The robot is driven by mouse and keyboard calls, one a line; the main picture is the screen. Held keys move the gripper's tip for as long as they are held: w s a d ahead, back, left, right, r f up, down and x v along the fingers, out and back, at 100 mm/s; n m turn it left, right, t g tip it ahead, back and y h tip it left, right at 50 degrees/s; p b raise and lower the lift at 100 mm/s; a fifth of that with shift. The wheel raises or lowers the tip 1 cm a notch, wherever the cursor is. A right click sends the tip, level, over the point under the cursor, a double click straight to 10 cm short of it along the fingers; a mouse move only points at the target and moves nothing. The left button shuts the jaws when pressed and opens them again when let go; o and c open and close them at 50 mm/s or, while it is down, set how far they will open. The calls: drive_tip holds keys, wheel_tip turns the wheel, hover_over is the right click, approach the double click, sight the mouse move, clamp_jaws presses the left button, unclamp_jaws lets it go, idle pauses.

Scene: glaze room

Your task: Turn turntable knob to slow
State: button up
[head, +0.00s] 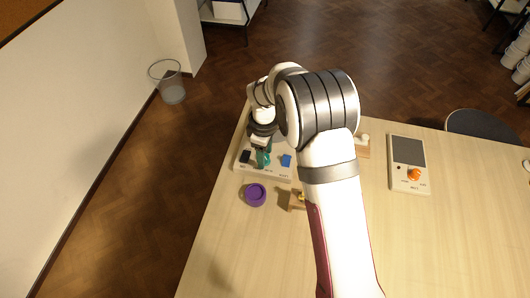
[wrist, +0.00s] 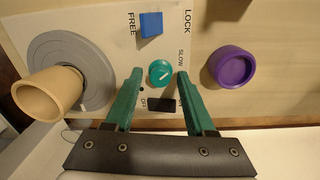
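The turntable panel (wrist: 110,42) is a pale board with a round teal knob (wrist: 160,73) bearing a short white line. The word SLOW is printed just right of the knob in the wrist view; I cannot tell exactly which mark the line points to. My gripper (wrist: 160,76) has green fingers, open, one on each side of the knob with a gap to it. The grey turntable disc (wrist: 95,65) carries a tan cup (wrist: 45,93). In the head view my gripper (head: 263,158) is over the panel (head: 275,176) and hides the knob; my arm hides more of the panel.
A blue switch (wrist: 151,24) sits between FREE and LOCK; a black switch (wrist: 161,104) sits beside OFF. A purple bowl (head: 255,194) stands near the panel. A device with an orange knob (head: 414,174) lies to the right. The table's front right (head: 450,245) is clear.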

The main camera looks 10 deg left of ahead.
drive_tip(key=r, duration=1.5)
drive_tip(key=shift+s+r, duration=0.25)
drive_tip(key=shift+r, duration=0.15)
drive_tip(key=s+d+r+m, duration=0.4)
drive_tip(key=s+d+m, duration=0.2)
drive_tip(key=d, duration=0.2)
drive_tip(key=s+d+m, duration=0.3)
drive_tip(key=s+m, duration=0.2)
drive_tip(key=s, duration=0.2)
drive_tip(key=s+d+f+m+y, duration=0.1)
drive_tip(key=s+d+m, duration=0.2)
drive_tip(key=s+m, duration=0.2)
drive_tip(key=s+d+f+m, duration=0.1)
drive_tip(key=s+d+m, duration=0.2)
drive_tip(key=s+m, duration=0.3)
drive_tip(key=shift+s+g+y, duration=0.3)
drive_tip(key=shift+s+y, duration=0.1)
drive_tip(key=shift+s, duration=1.65)
